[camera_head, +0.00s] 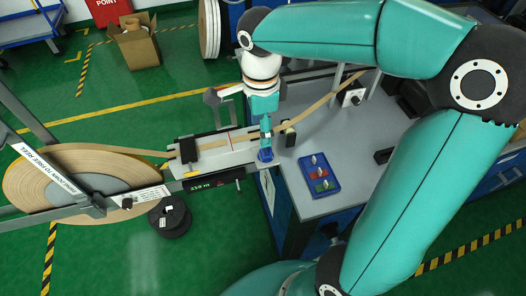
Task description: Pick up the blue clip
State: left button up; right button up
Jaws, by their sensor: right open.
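My right gripper (266,134) points down near the left front corner of the grey worktop, open. A small dark blue piece (265,155) shows just below its fingertips at the worktop's edge. I cannot tell whether this is the clip, or whether the fingers touch it. A blue tray (334,190) lies to the right of the gripper. It holds a red clip (318,174) and a green clip (322,186), with pale upright handles. A third pale handle (314,160) stands at its far end; its base blends with the blue tray. My left gripper is not in view.
A large tape reel (85,172) stands at the left, its tape running to a white guide block (215,152) beside the gripper. A small black block (290,137) stands right of the gripper.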

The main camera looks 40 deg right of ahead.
aim_at(266, 151)
notch_tip(266, 151, down, 2)
jog(key=shift+f, duration=0.15)
jog(key=f, duration=0.4)
jog(key=shift+s+d, duration=0.3)
jog(key=shift+d, duration=0.05)
jog(key=shift+f, duration=0.55)
jog(key=c, duration=1.1)
jog(key=shift+r, duration=0.2)
